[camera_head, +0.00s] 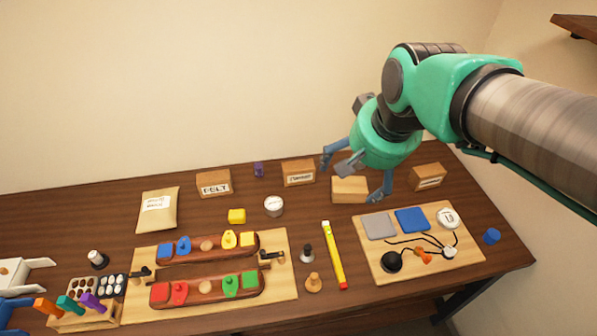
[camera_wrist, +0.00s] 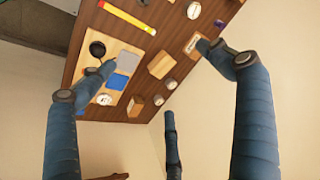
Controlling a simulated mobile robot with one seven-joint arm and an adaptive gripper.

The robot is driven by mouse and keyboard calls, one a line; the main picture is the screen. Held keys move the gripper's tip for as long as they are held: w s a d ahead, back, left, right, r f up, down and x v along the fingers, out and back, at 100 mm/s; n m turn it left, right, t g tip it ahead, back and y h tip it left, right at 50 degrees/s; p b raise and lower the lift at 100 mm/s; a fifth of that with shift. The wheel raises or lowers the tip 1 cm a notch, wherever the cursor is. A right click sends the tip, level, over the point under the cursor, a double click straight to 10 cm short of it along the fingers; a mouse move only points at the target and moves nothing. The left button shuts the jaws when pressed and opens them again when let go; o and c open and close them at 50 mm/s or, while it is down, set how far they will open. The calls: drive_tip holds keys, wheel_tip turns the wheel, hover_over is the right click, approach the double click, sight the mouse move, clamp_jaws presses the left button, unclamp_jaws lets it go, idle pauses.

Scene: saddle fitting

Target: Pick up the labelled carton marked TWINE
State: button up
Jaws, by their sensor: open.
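Several wooden-coloured cartons stand along the back of the table. One carton (camera_head: 214,184) reads FELT. The carton to its right (camera_head: 298,174) has a label too small to read surely. A carton with no label showing (camera_head: 349,189) lies just under my gripper (camera_head: 350,180). Another labelled carton (camera_head: 427,177) stands further right, its print unreadable. I cannot tell which one is marked TWINE. My gripper is open and empty above the table. In the wrist view its fingers (camera_wrist: 155,55) are spread, with the unlabelled carton (camera_wrist: 160,65) between them and a labelled one (camera_wrist: 191,44) by the right fingertip.
A board (camera_head: 375,265) with grey and blue pads and cables lies front right. A yellow level (camera_head: 334,255) and a white tin (camera_head: 273,205) lie mid-table. A paper bag (camera_head: 158,212) and a board with coloured blocks (camera_head: 285,285) are left. The wall stands close behind.

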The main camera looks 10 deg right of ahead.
drive_tip(key=w+m+g+p, duration=0.1)
drive_tip(key=w+m+p, duration=0.25)
drive_tip(key=w, duration=1.05)
drive_tip(key=m+g+y+p, duration=0.1)
drive_tip(key=m+g+p, duration=0.4)
drive_tip(key=m, duration=0.7)
hover_over(301, 167)
drive_tip(key=d, duration=0.2)
wheel_tip(301, 167, down, 29)
drive_tip(key=t, duration=0.1)
drive_tip(key=shift+a+f+n+p, duration=0.15)
drive_tip(key=shift+n+p, duration=0.1)
drive_tip(key=shift+p, duration=0.2)
drive_tip(key=shift+a+f, duration=0.2)
drive_tip(key=shift+f, duration=1.2)
drive_tip(key=shift+a+f, duration=0.25)
drive_tip(key=shift+f, duration=1.2)
drive_tip(key=shift+a+f, duration=0.2)
drive_tip(key=shift+f, duration=1.2)
